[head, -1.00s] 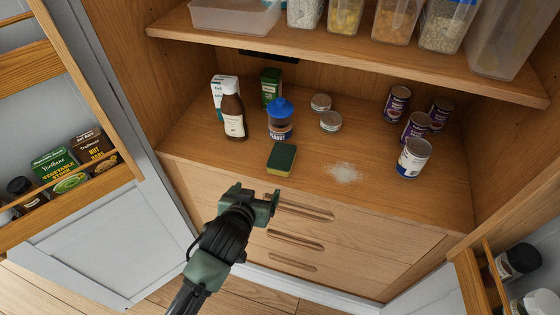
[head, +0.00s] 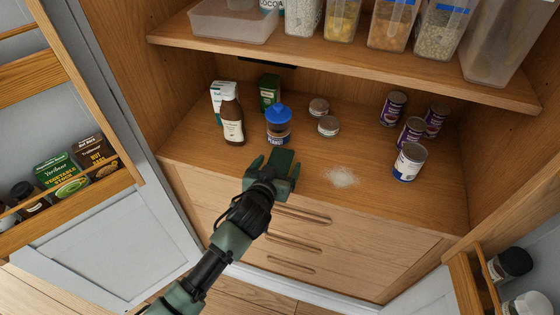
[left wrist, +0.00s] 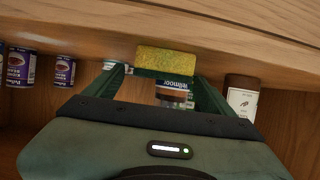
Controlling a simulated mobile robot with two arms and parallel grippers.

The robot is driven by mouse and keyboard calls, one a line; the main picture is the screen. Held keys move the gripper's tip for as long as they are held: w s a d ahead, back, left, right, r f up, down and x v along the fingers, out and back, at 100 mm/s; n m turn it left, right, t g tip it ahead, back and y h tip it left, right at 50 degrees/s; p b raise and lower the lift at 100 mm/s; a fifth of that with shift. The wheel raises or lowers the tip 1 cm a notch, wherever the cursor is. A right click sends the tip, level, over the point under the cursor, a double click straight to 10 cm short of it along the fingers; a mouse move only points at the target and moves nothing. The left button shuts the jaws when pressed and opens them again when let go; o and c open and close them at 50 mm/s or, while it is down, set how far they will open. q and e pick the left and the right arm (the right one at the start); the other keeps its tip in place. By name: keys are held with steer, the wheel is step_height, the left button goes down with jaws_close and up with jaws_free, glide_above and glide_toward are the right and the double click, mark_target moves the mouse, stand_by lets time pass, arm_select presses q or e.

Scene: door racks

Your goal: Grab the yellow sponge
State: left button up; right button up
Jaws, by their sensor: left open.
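The sponge (head: 282,158), dark green on top with a yellow layer, lies near the shelf's front edge. In the left wrist view its yellow face (left wrist: 166,62) shows just beyond the fingertips, roughly between them. My left gripper (head: 272,169) is open at the shelf's front edge, right at the sponge, and partly hides it in the head view. In the left wrist view the left gripper's fingers (left wrist: 168,80) stand apart. I cannot tell whether they touch the sponge. My right gripper is not in view.
Behind the sponge stand a blue-lidded peanut jar (head: 278,127) and a brown bottle (head: 232,120). White powder (head: 342,177) lies to the right, with a can (head: 409,162) farther right. The upper shelf (head: 350,70) overhangs the back. Door racks (head: 75,205) flank the cupboard.

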mark_target(279, 163)
arm_select(q)
steer(key=shift+x, duration=1.6)
steer(key=c, duration=1.4)
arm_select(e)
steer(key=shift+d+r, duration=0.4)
arm_select(q)
steer(key=shift+r, duration=0.15)
